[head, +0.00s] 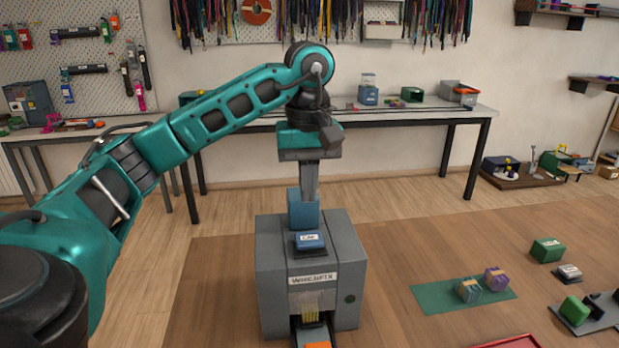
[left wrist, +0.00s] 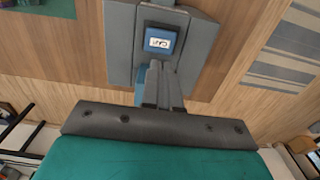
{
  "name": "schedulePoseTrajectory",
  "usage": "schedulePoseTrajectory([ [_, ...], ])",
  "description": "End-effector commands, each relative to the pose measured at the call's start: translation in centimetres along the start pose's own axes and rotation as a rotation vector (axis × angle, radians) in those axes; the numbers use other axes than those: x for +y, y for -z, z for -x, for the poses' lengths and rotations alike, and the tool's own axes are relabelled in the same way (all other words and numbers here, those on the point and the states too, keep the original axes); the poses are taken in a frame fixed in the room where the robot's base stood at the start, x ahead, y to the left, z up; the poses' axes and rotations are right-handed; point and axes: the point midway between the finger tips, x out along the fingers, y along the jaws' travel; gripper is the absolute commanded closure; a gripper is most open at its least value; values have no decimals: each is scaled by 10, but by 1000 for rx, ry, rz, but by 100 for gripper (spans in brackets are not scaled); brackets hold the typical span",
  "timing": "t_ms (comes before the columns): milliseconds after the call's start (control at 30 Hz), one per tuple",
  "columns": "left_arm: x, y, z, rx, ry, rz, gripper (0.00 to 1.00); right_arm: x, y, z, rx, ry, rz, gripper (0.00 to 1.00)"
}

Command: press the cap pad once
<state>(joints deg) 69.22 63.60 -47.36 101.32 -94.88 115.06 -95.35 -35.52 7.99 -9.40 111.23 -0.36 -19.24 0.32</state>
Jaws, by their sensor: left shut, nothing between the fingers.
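The cap pad (head: 309,241) is a small blue block with a white label, on top of a grey machine (head: 275,280) standing on the table. It also shows in the left wrist view (left wrist: 160,42), just beyond my fingertips. My left gripper (head: 309,197) points down, shut and empty, above the back of the machine. Its fingertips overlap a taller blue block (head: 303,213) behind the pad in the head view; I cannot tell whether they touch it. The shut fingers (left wrist: 158,88) partly hide the machine top in the wrist view. My right gripper is not in view.
A green mat (head: 435,298) with two small cubes lies to the right of the machine. Green blocks (head: 547,250) and a grey tray lie farther right. A red-edged tray (head: 515,341) is at the front. A long bench (head: 420,110) stands at the back wall.

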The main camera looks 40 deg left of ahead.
Motion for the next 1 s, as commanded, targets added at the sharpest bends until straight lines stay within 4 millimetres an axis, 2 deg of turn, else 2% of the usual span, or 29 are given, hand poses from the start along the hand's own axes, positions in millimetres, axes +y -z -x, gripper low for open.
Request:
schedulePoseTrajectory([
  [167,0,-1,-17,-3,3,-3,100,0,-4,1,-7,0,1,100],
  [467,0,-1,-58,0,0,-2,100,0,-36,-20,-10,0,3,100],
  [567,1,-1,-53,0,-2,-2,100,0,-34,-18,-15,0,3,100],
  [833,0,-1,-68,0,0,-2,100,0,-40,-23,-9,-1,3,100],
  [1000,1,-1,-69,0,-1,-2,100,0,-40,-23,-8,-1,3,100],
])
